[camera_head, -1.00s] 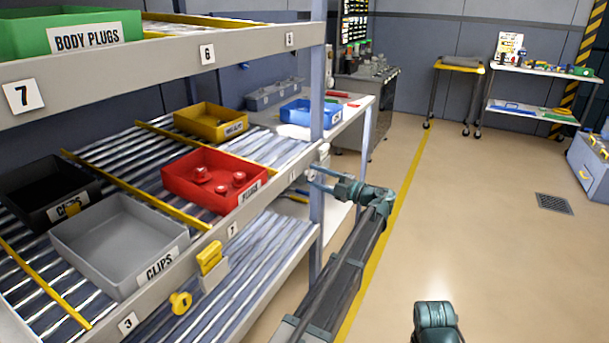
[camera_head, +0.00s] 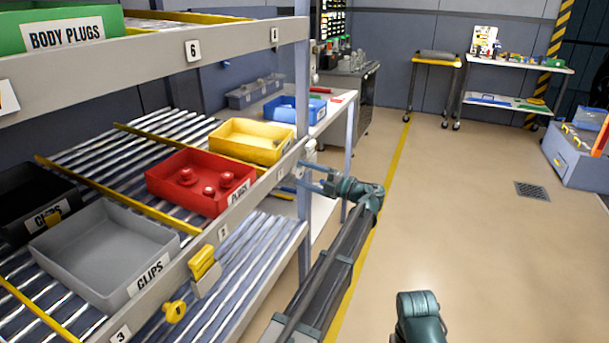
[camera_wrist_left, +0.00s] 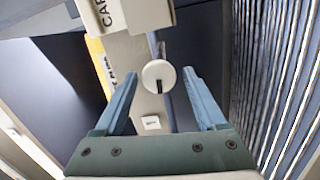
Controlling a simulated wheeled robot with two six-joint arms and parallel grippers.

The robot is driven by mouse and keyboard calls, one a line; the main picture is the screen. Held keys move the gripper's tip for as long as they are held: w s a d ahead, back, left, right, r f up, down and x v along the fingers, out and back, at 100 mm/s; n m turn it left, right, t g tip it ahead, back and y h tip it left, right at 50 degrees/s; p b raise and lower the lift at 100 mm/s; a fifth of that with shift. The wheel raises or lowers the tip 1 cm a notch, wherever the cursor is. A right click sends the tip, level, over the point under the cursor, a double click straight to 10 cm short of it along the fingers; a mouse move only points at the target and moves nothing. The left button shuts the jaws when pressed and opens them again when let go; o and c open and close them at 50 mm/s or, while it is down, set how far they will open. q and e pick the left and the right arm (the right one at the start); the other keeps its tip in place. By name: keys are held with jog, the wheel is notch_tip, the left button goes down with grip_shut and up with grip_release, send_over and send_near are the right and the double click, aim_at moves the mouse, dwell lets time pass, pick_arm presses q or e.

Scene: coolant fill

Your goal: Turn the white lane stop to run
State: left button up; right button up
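The white lane stop (camera_head: 309,152) shows small in the head view on the rack's front rail, by the upright post. In the left wrist view its round white knob (camera_wrist_left: 159,76) with a black mark faces me. My left gripper (camera_head: 312,178) is at the stop. In the left wrist view the gripper (camera_wrist_left: 157,85) is open, with one finger on each side of the knob and visible gaps between. The yellow bin (camera_head: 252,138) stands at the front of its lane, beside the red PLUGS bin (camera_head: 190,200). My right gripper is not in view.
A yellow lane stop (camera_head: 202,264) with a round yellow knob (camera_head: 174,312) sits on the same rail nearer me. A grey CLIPS bin (camera_head: 90,240) and a black bin (camera_head: 25,205) stand on the rollers.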

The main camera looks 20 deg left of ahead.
pick_arm(q)
jog(key=shift+o, duration=0.3)
jog(key=s+d+f+b, duration=0.1)
jog(key=d, duration=1.2)
jog(key=shift+s+d, duration=0.3)
jog(key=shift+d, duration=0.05)
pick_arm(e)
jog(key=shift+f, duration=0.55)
